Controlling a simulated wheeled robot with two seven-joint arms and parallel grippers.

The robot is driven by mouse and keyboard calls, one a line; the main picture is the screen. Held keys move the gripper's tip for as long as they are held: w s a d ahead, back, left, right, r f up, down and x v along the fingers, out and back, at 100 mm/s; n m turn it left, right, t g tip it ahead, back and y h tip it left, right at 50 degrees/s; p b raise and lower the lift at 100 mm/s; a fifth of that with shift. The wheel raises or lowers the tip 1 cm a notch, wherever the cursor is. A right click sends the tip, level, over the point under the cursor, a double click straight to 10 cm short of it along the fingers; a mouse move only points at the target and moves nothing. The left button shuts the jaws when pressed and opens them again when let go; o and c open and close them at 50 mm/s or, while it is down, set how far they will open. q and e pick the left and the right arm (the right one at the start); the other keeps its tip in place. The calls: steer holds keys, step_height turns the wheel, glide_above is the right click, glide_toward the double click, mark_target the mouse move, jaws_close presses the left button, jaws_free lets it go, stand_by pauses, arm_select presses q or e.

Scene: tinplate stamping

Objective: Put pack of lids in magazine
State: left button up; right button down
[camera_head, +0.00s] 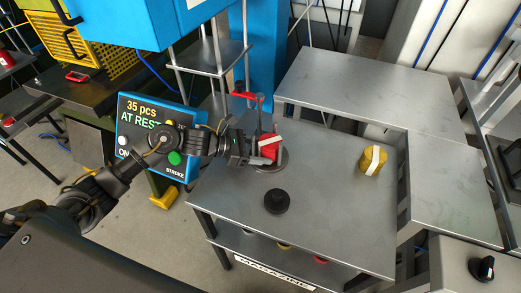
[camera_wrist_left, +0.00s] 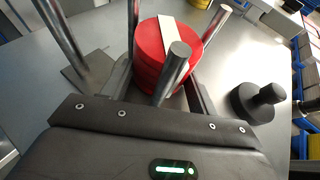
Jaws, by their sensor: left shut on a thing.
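The pack of lids (camera_head: 269,147) is red with a white band across it. My left gripper (camera_head: 262,156) reaches in from the left and is shut on the pack. In the left wrist view the red pack (camera_wrist_left: 155,52) stands between the upright metal posts of the magazine (camera_wrist_left: 174,72), with gripper fingers at its sides. In the head view the magazine's dark round base (camera_head: 269,168) shows below the pack on the grey table. I cannot tell whether the pack touches the base. My right gripper is not in view.
A black knobbed weight (camera_head: 277,202) stands on the table (camera_head: 330,215) in front of the magazine. A yellow pack with a white band (camera_head: 372,160) stands to the right. The control panel (camera_head: 150,118) reads "35 pcs AT REST" behind my left arm.

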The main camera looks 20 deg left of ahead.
arm_select(q)
steer(key=shift+f, duration=0.15)
steer(key=o, duration=0.9)
steer(key=shift+o, duration=0.4)
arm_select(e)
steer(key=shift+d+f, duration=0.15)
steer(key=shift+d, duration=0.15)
